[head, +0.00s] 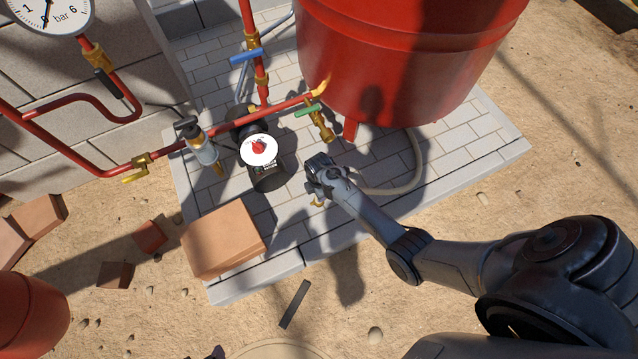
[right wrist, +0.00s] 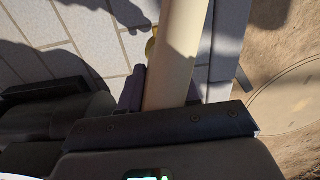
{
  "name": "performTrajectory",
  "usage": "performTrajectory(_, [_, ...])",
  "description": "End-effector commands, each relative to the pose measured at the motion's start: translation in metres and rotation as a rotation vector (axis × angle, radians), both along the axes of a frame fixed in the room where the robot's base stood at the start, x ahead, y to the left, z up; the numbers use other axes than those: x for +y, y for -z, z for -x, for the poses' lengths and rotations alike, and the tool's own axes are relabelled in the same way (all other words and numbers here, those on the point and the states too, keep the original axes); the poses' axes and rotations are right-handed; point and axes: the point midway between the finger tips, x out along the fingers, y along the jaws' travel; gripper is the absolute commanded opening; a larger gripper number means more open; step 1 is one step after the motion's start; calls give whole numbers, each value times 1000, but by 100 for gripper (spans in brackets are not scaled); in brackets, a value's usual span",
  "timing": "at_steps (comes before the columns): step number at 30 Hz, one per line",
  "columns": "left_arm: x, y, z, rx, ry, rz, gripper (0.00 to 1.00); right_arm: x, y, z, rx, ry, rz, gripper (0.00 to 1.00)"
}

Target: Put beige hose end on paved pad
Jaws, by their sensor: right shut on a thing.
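The beige hose (head: 385,191) curves from beneath the red tank over the paved pad (head: 460,140) to my right gripper (head: 318,178). My right gripper is shut on the hose near its end, over the pad's front part. A small brass fitting (head: 318,204) shows just below the gripper. In the right wrist view the hose (right wrist: 180,50) runs up from the jaws, with pale pavers (right wrist: 100,30) behind it. I cannot tell whether the hose end touches the pad. My left gripper is not in view.
A large red tank (head: 390,60) stands on the pad behind the gripper. A brass valve with a green handle (head: 308,110), a pump with a red knob (head: 258,148) and a brown block (head: 222,238) are nearby. Red pipes run at left. The pad's right side is mostly clear.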

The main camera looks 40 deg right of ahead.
Motion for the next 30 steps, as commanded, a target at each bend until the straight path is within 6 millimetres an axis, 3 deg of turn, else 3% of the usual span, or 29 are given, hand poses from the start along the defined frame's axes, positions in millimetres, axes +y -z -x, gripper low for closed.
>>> performTrajectory(7, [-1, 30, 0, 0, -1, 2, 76, 0, 33, 0, 0, 1, 0, 0])
performTrajectory(19, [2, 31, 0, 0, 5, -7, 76, 0, 35, 1, 0, 0, 1, 0])
performTrajectory(20, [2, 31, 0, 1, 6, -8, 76, 0, 35, 1, 1, 0, 1, 36])
performTrajectory(21, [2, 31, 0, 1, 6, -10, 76, 0, 35, 1, 1, 0, 1, 42])
performTrajectory(24, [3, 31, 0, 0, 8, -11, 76, 0, 35, 1, 1, 0, 1, 56])
performTrajectory(30, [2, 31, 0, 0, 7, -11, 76, 0, 35, 1, 1, 0, 1, 56])
